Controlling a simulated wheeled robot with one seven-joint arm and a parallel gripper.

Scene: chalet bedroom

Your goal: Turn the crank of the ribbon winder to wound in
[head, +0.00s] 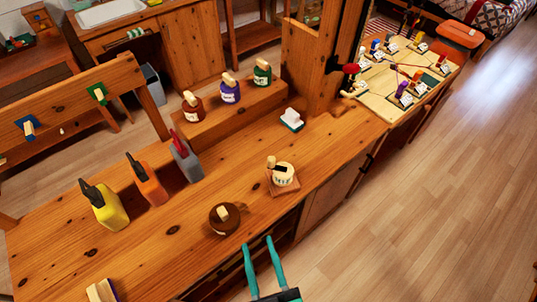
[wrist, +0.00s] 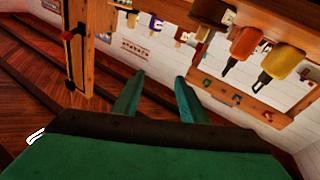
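What looks like the ribbon winder (head: 284,178) is a cream drum with dark lettering on a small square wooden base, near the front edge of the bench. Its crank (head: 279,168) is a short black arm with a wooden knob, pointing to the upper left in the head view. My gripper (head: 258,244) has two teal fingers, spread apart and empty, off the bench's front edge, below the winder in the picture. In the wrist view my gripper (wrist: 157,78) also shows parted fingers with nothing between them. I cannot make out the winder there.
A round brown piece with a light knob (head: 224,217) sits near the gripper on the bench. Yellow (head: 111,209), orange (head: 148,183) and grey bottles stand left. Several small jars (head: 230,91) stand on a riser behind. Open floor (head: 430,210) lies right.

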